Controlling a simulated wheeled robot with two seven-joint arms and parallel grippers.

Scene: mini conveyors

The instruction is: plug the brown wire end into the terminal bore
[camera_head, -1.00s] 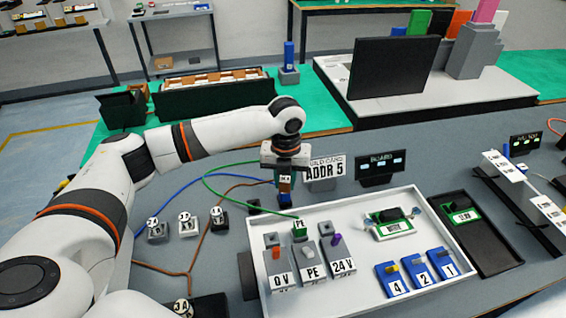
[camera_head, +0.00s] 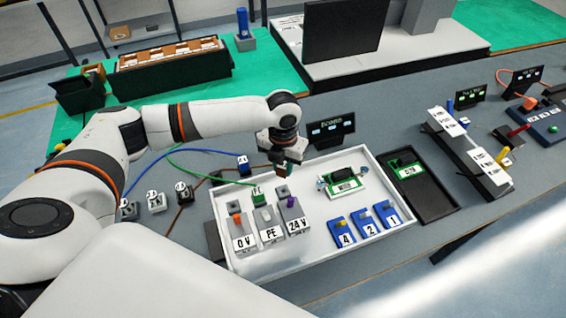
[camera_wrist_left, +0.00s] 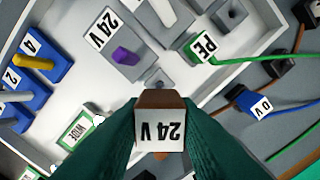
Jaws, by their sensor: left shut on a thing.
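My left gripper (camera_head: 282,170) is shut on the brown wire end. In the left wrist view the wire end (camera_wrist_left: 160,98) is a brown block with a white "24 V" label, between the green fingertips. It is above the white tray, close to the grey 24 V terminal (camera_head: 297,224). That terminal has a purple lever and also shows in the wrist view (camera_wrist_left: 118,40). A green PE plug (camera_head: 257,194) sits at the neighbouring PE terminal (camera_head: 269,232). My right gripper is not in view.
The 0 V terminal (camera_head: 242,238) with an orange lever stands at the left of the tray (camera_head: 310,265). Blue blocks (camera_head: 365,223) and a green board (camera_head: 344,181) are at the right. A blue 0 V plug (camera_wrist_left: 262,103) lies outside the tray, beside the wires.

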